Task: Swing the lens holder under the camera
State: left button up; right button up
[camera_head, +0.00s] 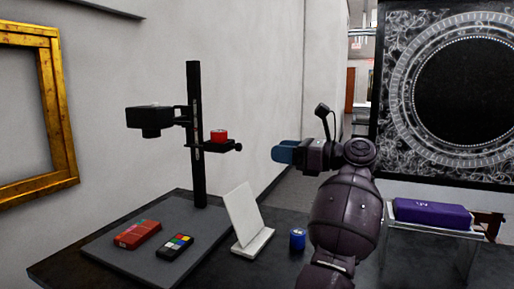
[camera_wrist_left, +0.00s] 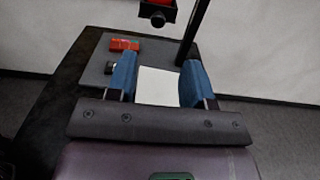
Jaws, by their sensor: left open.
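A black camera (camera_head: 150,119) is held out to the left of a dark upright post (camera_head: 196,165). The lens holder (camera_head: 219,146) is a short dark arm on the post's right side, with a red round part (camera_head: 219,136) on top and a knob at its outer end. The lens holder also shows at the top edge of the left wrist view (camera_wrist_left: 157,14), partly cut off. My left gripper (camera_head: 281,153) is to the right of the holder and apart from it. Its blue fingers (camera_wrist_left: 158,62) are spread with nothing held between them. My right gripper is not in view.
The grey base board (camera_head: 105,244) carries a red box (camera_head: 137,234) and a colour chart (camera_head: 175,247). A white tilted card (camera_head: 243,217) on a stand and a blue jar (camera_head: 297,238) stand right of it. A purple case (camera_head: 432,213) lies at the right.

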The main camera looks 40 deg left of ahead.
aim_at(241, 147)
pick_arm(q)
jog(key=x, duration=1.1)
jog(key=shift+s+d, duration=0.1)
jog(key=shift+s, duration=0.1)
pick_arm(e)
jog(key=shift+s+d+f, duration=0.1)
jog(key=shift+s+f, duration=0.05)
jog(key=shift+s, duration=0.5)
pick_arm(q)
grip_shut()
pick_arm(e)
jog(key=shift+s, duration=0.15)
